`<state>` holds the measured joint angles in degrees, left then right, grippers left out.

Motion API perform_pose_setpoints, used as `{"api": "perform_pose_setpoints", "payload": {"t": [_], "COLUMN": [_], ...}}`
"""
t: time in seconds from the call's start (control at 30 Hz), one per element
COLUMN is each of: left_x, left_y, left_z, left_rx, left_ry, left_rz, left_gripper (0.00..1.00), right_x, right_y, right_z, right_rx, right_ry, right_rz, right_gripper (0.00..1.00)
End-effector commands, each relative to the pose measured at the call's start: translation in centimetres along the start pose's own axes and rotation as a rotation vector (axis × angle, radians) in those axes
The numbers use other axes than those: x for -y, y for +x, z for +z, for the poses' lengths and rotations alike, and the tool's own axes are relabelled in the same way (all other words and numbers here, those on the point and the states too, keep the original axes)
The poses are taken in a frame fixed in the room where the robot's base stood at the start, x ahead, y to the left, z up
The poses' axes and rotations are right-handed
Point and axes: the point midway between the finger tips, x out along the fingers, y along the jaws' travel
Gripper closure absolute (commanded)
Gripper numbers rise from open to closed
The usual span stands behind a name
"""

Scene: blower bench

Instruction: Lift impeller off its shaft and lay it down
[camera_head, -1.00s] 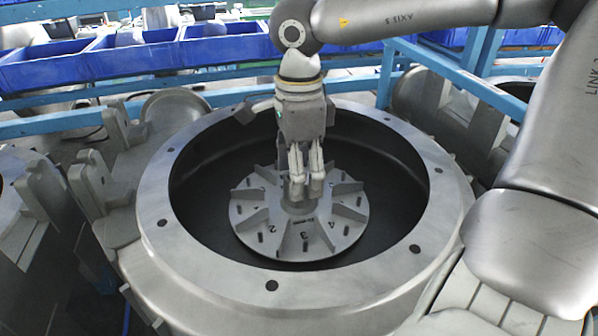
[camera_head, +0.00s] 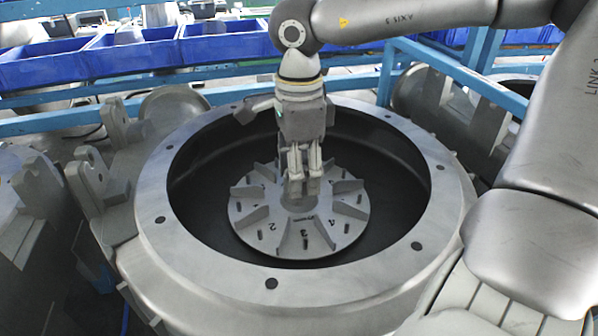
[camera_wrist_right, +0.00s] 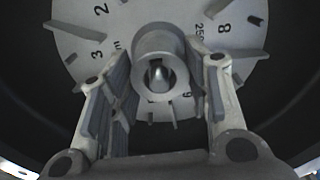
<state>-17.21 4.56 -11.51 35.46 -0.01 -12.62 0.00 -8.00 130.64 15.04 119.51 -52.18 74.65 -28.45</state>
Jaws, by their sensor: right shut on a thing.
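The impeller (camera_head: 342,228) is a grey disc with upright vanes and printed numbers. It lies flat inside the dark bowl of the round blower housing (camera_head: 190,262). My right gripper (camera_head: 304,190) points down from above at the impeller's centre. In the right wrist view, the impeller (camera_wrist_right: 90,22) fills the top and its hub (camera_wrist_right: 160,45) stands between the two fingers (camera_wrist_right: 160,100), with a pointed shaft tip (camera_wrist_right: 158,74) inside the hub's bore. The gripper is shut on the hub. The left gripper is not in view.
The housing's wide rim with bolt holes surrounds the impeller, with dark free space between them. Grey castings (camera_head: 105,185) stand at the left. Blue bins (camera_head: 135,52) and a blue rail (camera_head: 465,72) lie behind.

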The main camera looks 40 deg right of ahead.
Motion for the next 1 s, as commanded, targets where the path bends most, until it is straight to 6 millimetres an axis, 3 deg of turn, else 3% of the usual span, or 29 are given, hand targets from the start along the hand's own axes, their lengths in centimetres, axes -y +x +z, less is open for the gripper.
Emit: {"api": "perform_pose_setpoints", "payload": {"t": [1.0], "left_x": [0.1], "left_y": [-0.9], "left_z": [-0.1], "left_rx": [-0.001], "left_ry": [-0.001], "left_rz": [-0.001], "left_gripper": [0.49], "right_x": [0.0], "right_y": [-1.6], "right_z": [0.0], "right_rx": [0.002], "right_ry": [0.000], "right_rz": [-0.002], "right_gripper": [0.88]}}
